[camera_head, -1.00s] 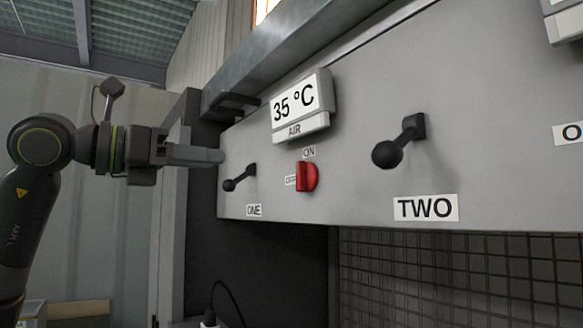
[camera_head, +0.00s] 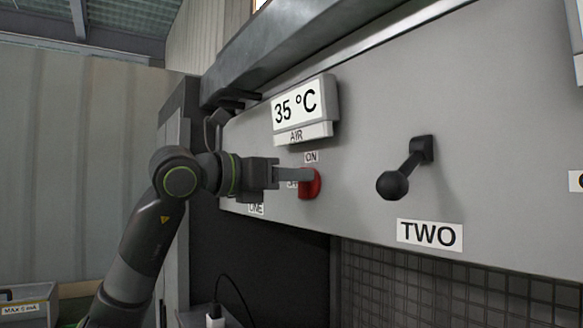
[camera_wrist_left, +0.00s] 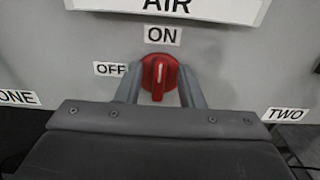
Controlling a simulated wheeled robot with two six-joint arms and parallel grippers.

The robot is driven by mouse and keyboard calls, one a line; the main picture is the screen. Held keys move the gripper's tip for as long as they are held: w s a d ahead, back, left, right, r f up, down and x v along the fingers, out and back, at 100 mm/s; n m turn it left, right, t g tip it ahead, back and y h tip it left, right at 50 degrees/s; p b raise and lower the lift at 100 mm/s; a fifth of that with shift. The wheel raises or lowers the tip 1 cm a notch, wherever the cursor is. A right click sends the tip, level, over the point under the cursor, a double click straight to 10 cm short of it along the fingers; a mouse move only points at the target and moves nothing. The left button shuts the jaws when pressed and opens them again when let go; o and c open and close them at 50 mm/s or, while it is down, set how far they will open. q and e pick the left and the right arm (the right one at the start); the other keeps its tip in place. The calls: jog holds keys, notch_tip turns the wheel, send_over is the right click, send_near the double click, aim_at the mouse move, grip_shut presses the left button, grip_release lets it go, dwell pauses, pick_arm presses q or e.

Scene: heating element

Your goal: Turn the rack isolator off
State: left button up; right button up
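The rack isolator is a red rotary knob (camera_head: 311,187) on the grey panel, under the AIR display. In the left wrist view the red knob (camera_wrist_left: 160,77) has its white mark pointing up at the ON label (camera_wrist_left: 162,35). The OFF label (camera_wrist_left: 110,69) is to its left. My left gripper (camera_head: 308,176) is at the knob and hides part of it in the head view. In the left wrist view its fingers (camera_wrist_left: 160,82) stand open on the left and right sides of the knob. I cannot tell whether they touch it. My right gripper is not in view.
The ONE lever is hidden behind my left arm. The 35 °C display (camera_head: 302,106) juts out above the knob. A dark mesh (camera_head: 450,290) lies below the panel.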

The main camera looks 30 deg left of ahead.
pick_arm(q)
jog(key=shift+c, duration=0.4)
grip_shut()
jog(key=shift+n, duration=0.3)
jog(key=shift+w+a+f+n+b, duration=0.15)
jog(key=shift+n+b, duration=0.8)
jog(key=shift+n, duration=1.9)
jog(key=shift+w+a+f+n+b, duration=0.2)
jog(key=shift+n+b, duration=0.75)
jog(key=shift+n, duration=1.95)
jog(key=shift+s+a+f+n+b, duration=0.2)
jog(key=shift+n+b, duration=0.75)
jog(key=shift+n, duration=1.9)
jog(key=shift+w+a+f, duration=0.1)
jog(key=shift+w+f, duration=0.05)
jog(key=shift+w, duration=0.05)
